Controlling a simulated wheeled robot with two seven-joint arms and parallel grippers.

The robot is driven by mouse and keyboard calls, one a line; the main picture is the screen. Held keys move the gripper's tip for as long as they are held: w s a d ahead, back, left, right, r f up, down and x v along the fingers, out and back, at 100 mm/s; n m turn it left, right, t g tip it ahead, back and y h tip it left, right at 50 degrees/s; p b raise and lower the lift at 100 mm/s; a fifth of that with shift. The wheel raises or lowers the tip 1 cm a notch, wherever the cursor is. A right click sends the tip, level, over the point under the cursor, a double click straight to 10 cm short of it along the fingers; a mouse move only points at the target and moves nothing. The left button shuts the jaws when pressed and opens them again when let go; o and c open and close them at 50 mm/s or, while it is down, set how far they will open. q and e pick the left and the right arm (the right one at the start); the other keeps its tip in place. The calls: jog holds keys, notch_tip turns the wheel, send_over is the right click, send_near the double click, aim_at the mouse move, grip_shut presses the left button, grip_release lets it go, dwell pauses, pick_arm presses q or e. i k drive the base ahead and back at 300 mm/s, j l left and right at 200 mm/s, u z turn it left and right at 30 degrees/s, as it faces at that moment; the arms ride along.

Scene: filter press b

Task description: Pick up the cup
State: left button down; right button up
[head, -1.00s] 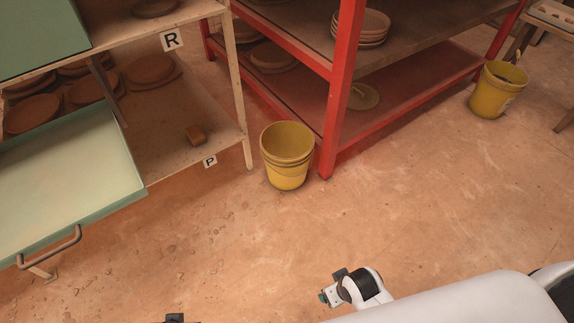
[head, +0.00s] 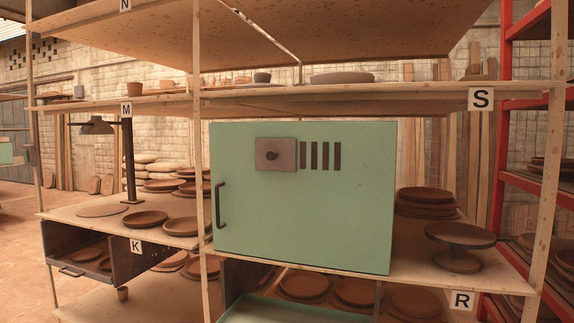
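Several small cup-like vessels show in the head view. Another terracotta cup or pot (head: 136,87) stands on the upper shelf, and a dark grey cup (head: 262,77) stands further right on that shelf. A small grey vessel (head: 78,91) is at the far left of it. I cannot tell which one is the task's cup. Neither of my grippers is in view.
A green cabinet (head: 300,200) with its door shut fills the middle shelf. Below it a green drawer or flap (head: 285,309) sticks out. A dark open drawer (head: 82,258) holds plates at left. A footed stand (head: 460,238) is at right, near a red rack (head: 530,180).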

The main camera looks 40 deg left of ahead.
aim_at(134, 88)
jog(key=u, duration=2.15)
